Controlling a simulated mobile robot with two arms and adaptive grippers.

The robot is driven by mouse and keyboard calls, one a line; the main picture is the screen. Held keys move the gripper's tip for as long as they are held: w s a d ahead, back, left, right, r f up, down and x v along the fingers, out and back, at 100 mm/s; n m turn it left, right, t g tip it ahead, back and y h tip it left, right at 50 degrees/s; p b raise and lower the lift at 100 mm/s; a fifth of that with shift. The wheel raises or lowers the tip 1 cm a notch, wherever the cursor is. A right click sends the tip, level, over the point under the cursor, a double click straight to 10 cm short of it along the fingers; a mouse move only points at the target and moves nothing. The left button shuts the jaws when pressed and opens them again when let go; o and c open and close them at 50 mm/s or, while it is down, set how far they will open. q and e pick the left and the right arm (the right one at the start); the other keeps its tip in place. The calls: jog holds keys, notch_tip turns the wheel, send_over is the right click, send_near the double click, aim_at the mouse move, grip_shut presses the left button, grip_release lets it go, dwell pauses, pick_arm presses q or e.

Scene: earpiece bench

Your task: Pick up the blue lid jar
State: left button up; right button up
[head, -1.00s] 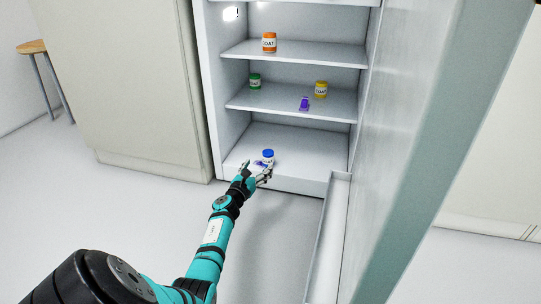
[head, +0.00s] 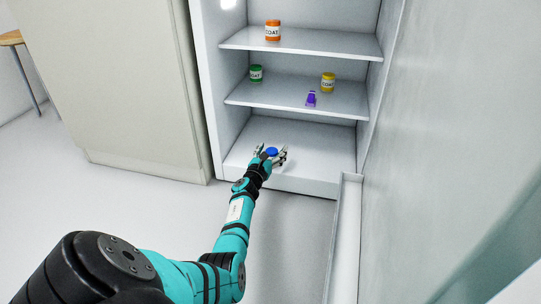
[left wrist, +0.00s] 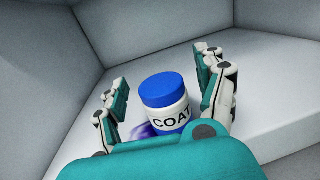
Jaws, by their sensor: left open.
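The blue lid jar (head: 271,152) stands upright on the bottom of the white cabinet, near its front edge. In the left wrist view the jar (left wrist: 165,100) has a white body with a black "COAT" label. My left gripper (head: 271,155) is open, with one finger on each side of the jar. In the left wrist view the right finger of the gripper (left wrist: 166,100) is close to the jar, and a gap shows at the left finger. The jar's lower part is partly hidden by the gripper. My right gripper is not in view.
Above are shelves with an orange jar (head: 273,30), a green jar (head: 256,73), a yellow jar (head: 328,82) and a purple object (head: 311,98). An open door (head: 440,130) stands at the right. A purple patch (left wrist: 145,131) shows beside the blue lid jar.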

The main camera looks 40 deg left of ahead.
pick_arm(q)
jog(key=shift+r, duration=0.1)
jog(key=c, duration=1.4)
